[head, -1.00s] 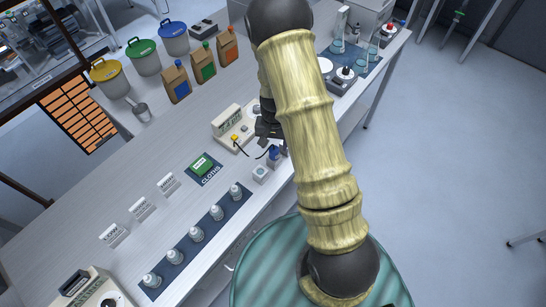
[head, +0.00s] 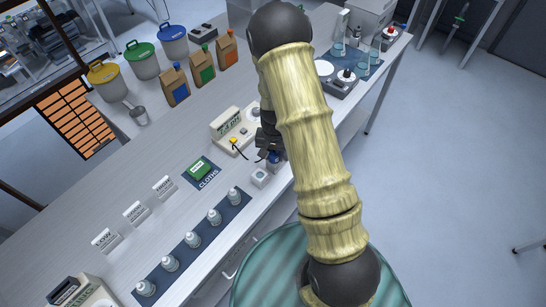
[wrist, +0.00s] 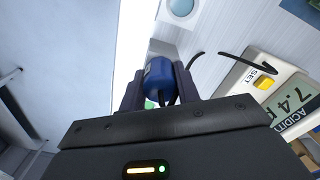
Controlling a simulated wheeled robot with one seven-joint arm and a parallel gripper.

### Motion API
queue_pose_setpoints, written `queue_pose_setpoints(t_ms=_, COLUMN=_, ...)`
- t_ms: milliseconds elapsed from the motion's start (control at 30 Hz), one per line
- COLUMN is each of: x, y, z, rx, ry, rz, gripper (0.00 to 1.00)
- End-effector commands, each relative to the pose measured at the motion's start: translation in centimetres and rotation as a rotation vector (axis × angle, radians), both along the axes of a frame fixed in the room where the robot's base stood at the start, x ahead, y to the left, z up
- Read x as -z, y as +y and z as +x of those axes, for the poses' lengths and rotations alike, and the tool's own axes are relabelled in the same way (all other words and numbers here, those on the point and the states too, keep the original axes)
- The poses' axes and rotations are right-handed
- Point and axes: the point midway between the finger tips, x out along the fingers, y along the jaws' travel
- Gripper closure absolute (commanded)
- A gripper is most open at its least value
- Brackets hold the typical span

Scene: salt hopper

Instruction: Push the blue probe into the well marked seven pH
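The blue probe (wrist: 158,82) sits between the two fingers of my gripper (wrist: 160,92) in the wrist view, with a finger against each side. A black cable runs from it towards the acidity meter (wrist: 283,84), whose display reads about 7.4. In the head view my gripper (head: 267,145) is at the bench's front edge, with the blue probe (head: 274,156) under it. A white block with a round well (head: 260,177) stands just beside the probe; it also shows in the wrist view (wrist: 163,13). The probe's tip, and any seven pH mark, are hidden or unreadable.
A cloths mat (head: 209,178) with a green pack lies left of the block. Several small bottles stand on a dark blue strip (head: 181,279) along the front edge. A stirrer-like device (head: 341,84) stands at the right. Open floor lies beyond the front edge.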

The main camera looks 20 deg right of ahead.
Motion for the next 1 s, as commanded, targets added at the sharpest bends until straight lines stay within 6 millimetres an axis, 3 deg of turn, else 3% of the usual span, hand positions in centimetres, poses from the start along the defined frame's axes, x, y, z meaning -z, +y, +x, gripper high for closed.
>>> queue_pose_setpoints(t_ms=67, x=0.0, y=0.0, z=0.0, rx=0.000, ry=0.000, rz=0.000, gripper=1.00)
queue_pose_setpoints(t_ms=533, x=-0.2, y=0.0, z=0.0, rx=-0.001, ry=0.000, rz=0.000, gripper=1.00)
queue_pose_setpoints(t_ms=1000, x=-1.7, y=0.1, z=0.0, rx=-0.002, ry=0.000, rz=0.000, gripper=1.00)
